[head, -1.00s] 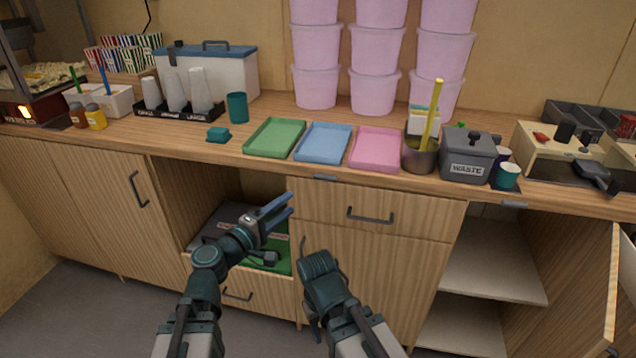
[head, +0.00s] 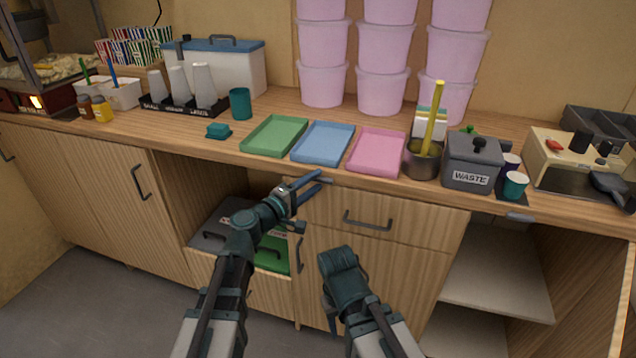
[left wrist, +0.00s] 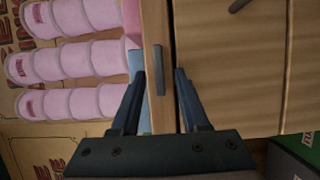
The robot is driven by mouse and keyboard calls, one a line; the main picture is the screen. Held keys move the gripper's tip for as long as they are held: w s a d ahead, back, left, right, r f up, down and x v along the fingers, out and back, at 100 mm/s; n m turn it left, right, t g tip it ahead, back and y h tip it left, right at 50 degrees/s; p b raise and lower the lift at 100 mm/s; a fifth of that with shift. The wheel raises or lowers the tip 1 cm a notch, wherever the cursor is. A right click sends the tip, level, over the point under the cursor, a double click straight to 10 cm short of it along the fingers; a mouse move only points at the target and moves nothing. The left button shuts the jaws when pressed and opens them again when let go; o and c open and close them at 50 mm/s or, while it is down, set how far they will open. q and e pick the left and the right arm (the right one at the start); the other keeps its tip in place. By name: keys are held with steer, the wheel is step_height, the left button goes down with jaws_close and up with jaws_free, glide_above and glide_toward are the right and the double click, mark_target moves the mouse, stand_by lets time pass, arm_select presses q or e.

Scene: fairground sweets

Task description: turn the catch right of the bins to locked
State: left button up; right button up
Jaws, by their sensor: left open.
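The catch is a small dark bar lying along the counter's front edge, right of the bins. It shows in the left wrist view (left wrist: 158,70); in the head view my gripper's fingertips largely cover it. The bins, with a grey lid (head: 213,236) and a green lid (head: 272,262), sit in a pulled-out drawer under the counter. My left gripper (head: 326,177) is open and empty in front of the catch; its fingers lie either side of the bar in the wrist view, with no contact visible. My right gripper (head: 335,290) hangs low before the cabinet, its fingers unclear.
Green (head: 275,136), blue (head: 323,143) and pink (head: 376,153) trays stand on the counter just behind the edge. A drawer handle (head: 367,221) sticks out to the right. A second similar dark piece (head: 519,217) is on the edge further right. Open shelves (head: 495,275) lie below it.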

arm_select(q)
jaws_close()
stand_by(0.4)
steer(key=shift+s+r+m+g+y+p, duration=0.15)
steer(key=shift+m+g+y+p, duration=0.2)
steer(key=shift+m+p, duration=0.75)
steer(key=m+g+y+p, duration=0.1)
steer(key=m+p, duration=0.2)
steer(key=shift+m+y, duration=0.35)
steer(key=shift+m, duration=0.05)
steer(key=m, duration=0.1)
steer(key=m+y+p, duration=0.2)
steer(key=shift+f+m, duration=0.25)
steer(key=shift+m, duration=0.15)
steer(key=shift+a+f+m+t+y+p, duration=0.1)
steer(key=shift+m+t+y+p, duration=0.25)
steer(key=shift+m+y, duration=1.2)
steer(key=shift+m, duration=0.35)
